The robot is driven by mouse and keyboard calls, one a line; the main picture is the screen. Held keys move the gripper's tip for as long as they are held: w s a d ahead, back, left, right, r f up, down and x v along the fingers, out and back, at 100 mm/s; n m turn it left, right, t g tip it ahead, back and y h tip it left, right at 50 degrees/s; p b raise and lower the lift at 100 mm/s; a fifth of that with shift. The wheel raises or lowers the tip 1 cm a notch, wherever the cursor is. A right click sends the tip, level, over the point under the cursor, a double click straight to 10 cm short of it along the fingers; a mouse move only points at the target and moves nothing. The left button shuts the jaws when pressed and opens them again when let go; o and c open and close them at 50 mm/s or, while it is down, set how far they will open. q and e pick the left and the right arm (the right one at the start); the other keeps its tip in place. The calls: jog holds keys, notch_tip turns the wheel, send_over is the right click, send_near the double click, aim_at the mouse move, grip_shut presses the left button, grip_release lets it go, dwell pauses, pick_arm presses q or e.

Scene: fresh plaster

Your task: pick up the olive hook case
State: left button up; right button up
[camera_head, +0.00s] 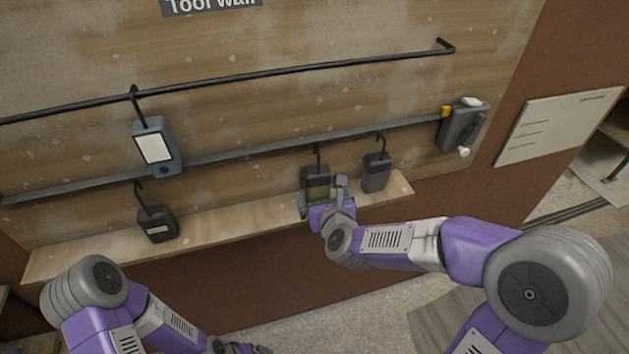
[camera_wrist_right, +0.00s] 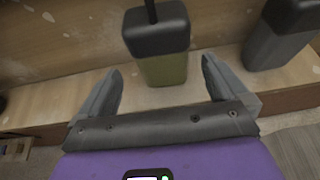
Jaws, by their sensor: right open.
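In the right wrist view the case (camera_wrist_right: 163,68) has an olive lower body and a dark top. My right gripper (camera_head: 322,195) is at the case in the head view and partly covers its lower part. In the right wrist view the right gripper (camera_wrist_right: 161,88) is open, its fingers on either side of the lower end of the case, with gaps showing. My left arm is at the bottom left; its gripper jaws do not show clearly.
The wooden shelf (camera_head: 250,217) runs below. A grey box (camera_head: 463,125) sits at the rail's right end.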

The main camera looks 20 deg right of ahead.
aim_at(315, 182)
jog(key=shift+w, duration=0.3)
jog(key=x, duration=0.7)
jog(key=shift+d+r, duration=0.15)
jog(key=shift+r, duration=0.15)
jog(key=c, duration=1.2)
